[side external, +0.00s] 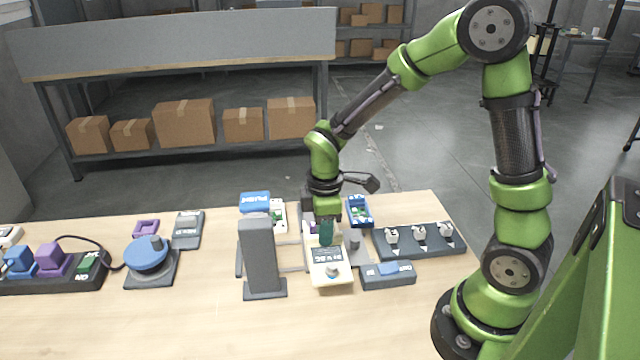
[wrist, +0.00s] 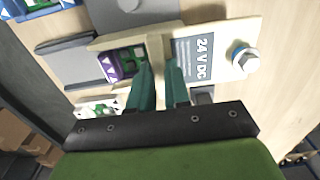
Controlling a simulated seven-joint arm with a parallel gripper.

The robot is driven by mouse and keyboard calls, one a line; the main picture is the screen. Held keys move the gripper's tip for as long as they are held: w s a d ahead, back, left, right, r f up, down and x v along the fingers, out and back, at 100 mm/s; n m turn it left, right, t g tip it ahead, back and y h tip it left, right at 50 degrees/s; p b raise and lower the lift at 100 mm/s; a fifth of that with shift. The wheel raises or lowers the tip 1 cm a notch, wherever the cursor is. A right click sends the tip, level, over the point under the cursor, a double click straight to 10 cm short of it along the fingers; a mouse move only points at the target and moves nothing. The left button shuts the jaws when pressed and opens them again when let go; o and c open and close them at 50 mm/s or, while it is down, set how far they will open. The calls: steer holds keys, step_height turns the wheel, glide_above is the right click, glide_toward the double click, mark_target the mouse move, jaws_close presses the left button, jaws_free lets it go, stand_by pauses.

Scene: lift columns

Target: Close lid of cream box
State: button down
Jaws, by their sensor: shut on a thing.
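The cream box (side external: 317,282) stands near the middle of the table. Its cream lid (wrist: 222,70) bears a dark "24 V DC" label and a round metal-topped knob. In the wrist view the lid covers the right part, while a purple and green piece (wrist: 122,64) shows uncovered inside the left part. My gripper (side external: 326,244) is over the box, pointing down. In the wrist view its dark green fingers (wrist: 162,66) are close together at the lid's left end, shut on the lid. The exact contact is partly hidden by the fingers.
A tall grey column (side external: 259,258) stands just left of the box. A grey block with blue top (side external: 388,275) and a dark strip with several switches (side external: 420,241) lie to the right. A blue disc (side external: 147,253) is farther left. The front of the table is clear.

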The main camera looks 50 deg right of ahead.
steer(key=shift+w+d, duration=2.6)
steer(key=shift+w, duration=0.05)
steer(key=c, duration=1.1)
jaws_free()
steer(key=shift+r, duration=0.15)
steer(key=shift+r, duration=2.85)
steer(key=s+a+r+m+t, duration=0.2)
steer(key=s+r+m, duration=0.2)
steer(key=s, duration=0.1)
steer(key=s+a+r+m+t+y, duration=0.1)
steer(key=s+a+r+m+t, duration=0.1)
steer(key=s+a+r+m, duration=0.1)
steer(key=s+a+r+m+t+y, duration=0.1)
steer(key=s+a+r+m+t, duration=0.1)
steer(key=s+r+m, duration=0.3)
steer(key=shift+s+a+r+m+t, duration=0.15)
steer(key=shift+s+m+t, duration=0.4)
steer(key=shift+s, duration=0.6)
